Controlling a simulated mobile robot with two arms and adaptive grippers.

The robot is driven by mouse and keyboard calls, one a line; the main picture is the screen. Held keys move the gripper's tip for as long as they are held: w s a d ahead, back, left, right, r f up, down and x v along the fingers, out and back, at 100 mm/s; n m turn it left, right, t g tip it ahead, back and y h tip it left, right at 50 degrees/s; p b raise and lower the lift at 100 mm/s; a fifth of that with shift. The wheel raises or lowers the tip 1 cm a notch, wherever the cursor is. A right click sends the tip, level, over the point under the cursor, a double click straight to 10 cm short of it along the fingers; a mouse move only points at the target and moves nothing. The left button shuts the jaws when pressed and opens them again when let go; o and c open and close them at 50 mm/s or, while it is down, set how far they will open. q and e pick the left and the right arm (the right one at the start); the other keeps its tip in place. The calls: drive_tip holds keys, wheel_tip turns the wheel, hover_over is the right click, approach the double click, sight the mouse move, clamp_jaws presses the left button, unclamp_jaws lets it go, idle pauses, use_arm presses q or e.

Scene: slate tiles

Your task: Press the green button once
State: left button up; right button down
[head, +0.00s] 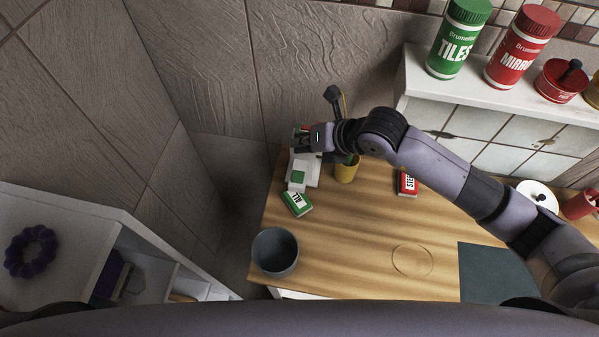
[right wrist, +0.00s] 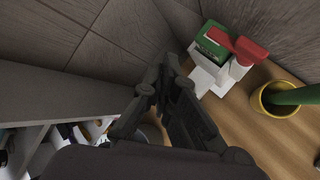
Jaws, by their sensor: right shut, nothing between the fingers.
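The green button (head: 298,177) is a green square on a pale white block at the back left of the wooden table. My right gripper (head: 305,142) is shut and empty. In the head view it appears just behind the button, over the back of the white block; its height above it is hard to judge. In the right wrist view the dark fingers (right wrist: 160,88) are together, left of some white parts (right wrist: 208,78); I cannot pick out the button there. My left gripper is not in view.
A green-and-white box (head: 297,203) lies just in front of the button. A yellow pot (head: 347,170) stands to its right, a grey bowl (head: 275,251) farther front. A red box (head: 407,183) lies right of the pot. The middle of the table is clear.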

idle(0.3)
drive_tip(key=b, duration=0.5)
hover_over(301, 174)
wheel_tip(301, 174, down, 8)
drive_tip(key=shift+w+r, duration=0.1)
drive_tip(key=shift+a+f+b, duration=0.1)
drive_tip(key=shift+f+b, duration=0.4)
drive_tip(key=shift+f, duration=0.05)
drive_tip(key=shift+f, duration=0.1)
idle(0.7)
drive_tip(key=shift+f+b, duration=0.3)
drive_tip(key=shift+b, duration=0.15)
drive_tip(key=shift+f+b, duration=0.6)
drive_tip(key=shift+f, duration=0.05)
idle(0.5)
drive_tip(key=shift+r, duration=0.2)
drive_tip(key=shift+r+p, duration=0.7)
drive_tip(key=shift+r, duration=0.15)
